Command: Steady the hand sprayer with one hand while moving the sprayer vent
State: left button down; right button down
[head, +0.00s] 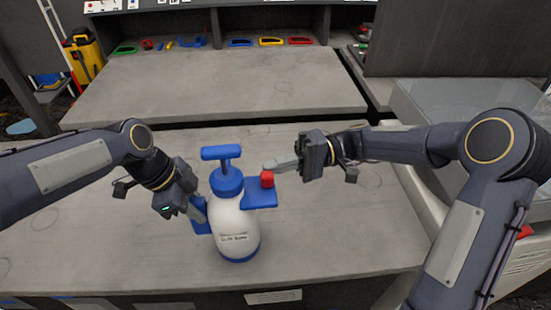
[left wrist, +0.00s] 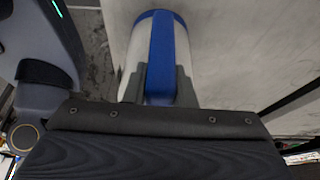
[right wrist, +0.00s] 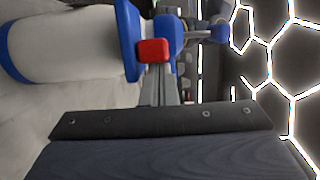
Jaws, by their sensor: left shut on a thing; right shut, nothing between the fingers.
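The hand sprayer (head: 232,222) stands upright on the grey table, with a white body, blue collar and blue T-shaped pump handle (head: 221,153). Its red vent (head: 267,179) sits at the blue nozzle block (head: 261,194) on the right. My left gripper (head: 200,208) is shut on the blue side handle (head: 201,222), which also shows between the fingers in the left wrist view (left wrist: 161,60). My right gripper (head: 268,167) is shut and empty, its fingertips beside the red vent. The right wrist view shows the vent (right wrist: 153,50) just beyond the fingertips; contact is unclear.
The table (head: 330,240) is clear around the sprayer. A second grey worktop (head: 220,85) lies behind it across a dark gap. Coloured tools (head: 270,41) lie at the back shelf. A clear-walled bin (head: 440,110) stands at the right.

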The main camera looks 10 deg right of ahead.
jog(key=s, duration=0.3)
jog(key=shift+s, duration=0.2)
jog(key=w+d, duration=0.6)
jog(key=d, duration=0.3)
jog(key=shift+w+d, duration=0.3)
jog(key=shift+d, duration=0.1)
pick_arm(q)
grip_release()
dwell(0.6)
